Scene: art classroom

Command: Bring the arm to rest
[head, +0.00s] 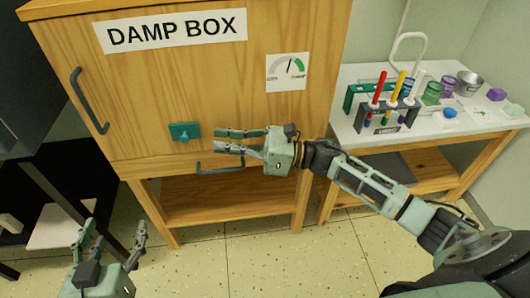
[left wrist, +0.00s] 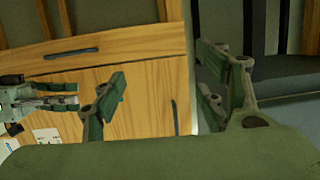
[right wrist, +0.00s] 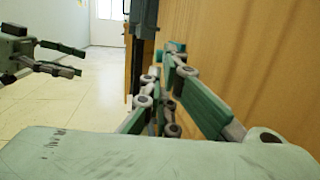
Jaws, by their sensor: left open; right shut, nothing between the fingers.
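My right arm reaches in from the right, across the front of the wooden damp box (head: 200,70). My right gripper (head: 218,140) is shut and empty, its fingers pointing left just in front of the box. It is just right of the teal latch (head: 184,131) and over the dark drawer handle (head: 222,168); contact cannot be told. My left gripper (head: 111,232) is open and empty at the lower left, apart from the box; its fingers also show in the left wrist view (left wrist: 163,78).
A dark upright handle (head: 88,100) sits at the box's left. A white table (head: 440,129) at right holds a test tube rack (head: 385,117), jars and a metal cup (head: 469,83). Dark furniture (head: 25,110) stands at far left. Open floor lies in front.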

